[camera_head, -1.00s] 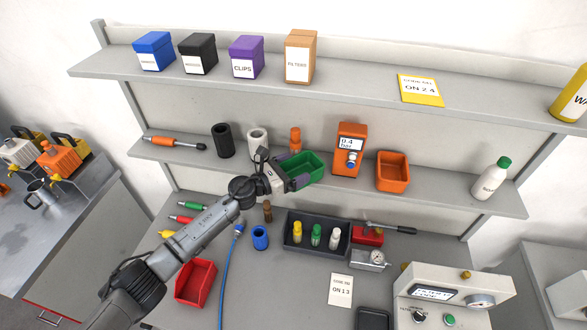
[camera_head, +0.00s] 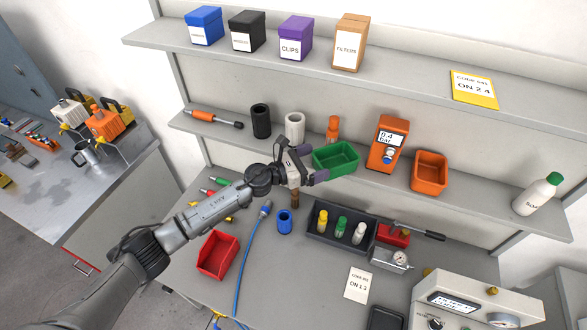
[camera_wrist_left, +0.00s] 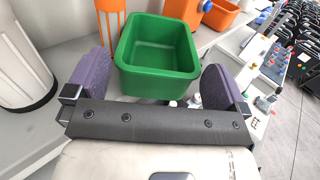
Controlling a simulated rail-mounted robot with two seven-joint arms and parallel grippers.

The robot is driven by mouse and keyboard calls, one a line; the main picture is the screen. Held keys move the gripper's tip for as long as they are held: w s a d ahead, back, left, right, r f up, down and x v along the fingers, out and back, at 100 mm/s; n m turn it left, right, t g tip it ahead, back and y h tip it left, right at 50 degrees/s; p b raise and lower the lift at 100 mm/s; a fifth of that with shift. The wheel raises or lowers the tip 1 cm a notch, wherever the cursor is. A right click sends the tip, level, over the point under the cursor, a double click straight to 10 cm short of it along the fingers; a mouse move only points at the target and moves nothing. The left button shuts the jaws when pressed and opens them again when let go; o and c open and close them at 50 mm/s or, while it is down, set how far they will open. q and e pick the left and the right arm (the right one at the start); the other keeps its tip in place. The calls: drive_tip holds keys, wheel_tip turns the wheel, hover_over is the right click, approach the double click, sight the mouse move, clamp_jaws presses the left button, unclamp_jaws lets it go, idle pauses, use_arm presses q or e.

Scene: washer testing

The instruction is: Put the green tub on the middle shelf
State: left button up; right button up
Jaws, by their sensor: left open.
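The green tub (camera_head: 336,158) sits upright on the middle shelf (camera_head: 467,193), between an orange bottle and an orange gauge unit. It is empty. My left gripper (camera_head: 312,163) is just in front of the tub, with its fingers apart. In the left wrist view the tub (camera_wrist_left: 158,50) stands just beyond the purple fingertips of my left gripper (camera_wrist_left: 158,85), with a gap on either side of its near end. My right gripper is not in view.
On the middle shelf, a white cylinder (camera_head: 294,126) and orange bottle (camera_head: 333,128) stand left of the tub; the gauge unit (camera_head: 386,145) and orange bin (camera_head: 430,172) stand right. Below, a dark tray (camera_head: 371,245) holds small bottles. Boxes line the top shelf.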

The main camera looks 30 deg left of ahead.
use_arm(q)
drive_tip(key=b+v, duration=0.1)
drive_tip(key=v, duration=0.6)
drive_tip(key=shift+s, duration=0.2)
drive_tip(key=s+d+f+n+g+y, duration=0.25)
drive_tip(key=s+f+n+y, duration=0.45)
drive_tip(key=s+n, duration=0.85)
drive_tip(key=s+d+f+n+g+y, duration=0.1)
drive_tip(key=s+f+n+g+y, duration=0.3)
drive_tip(key=s+f+n, duration=1.1)
drive_tip(key=s+d+r+n+g, duration=0.2)
drive_tip(key=s+r+n+g, duration=0.2)
drive_tip(key=s+n, duration=0.5)
drive_tip(key=shift+r+n, duration=0.35)
drive_tip(key=shift+n, duration=0.6)
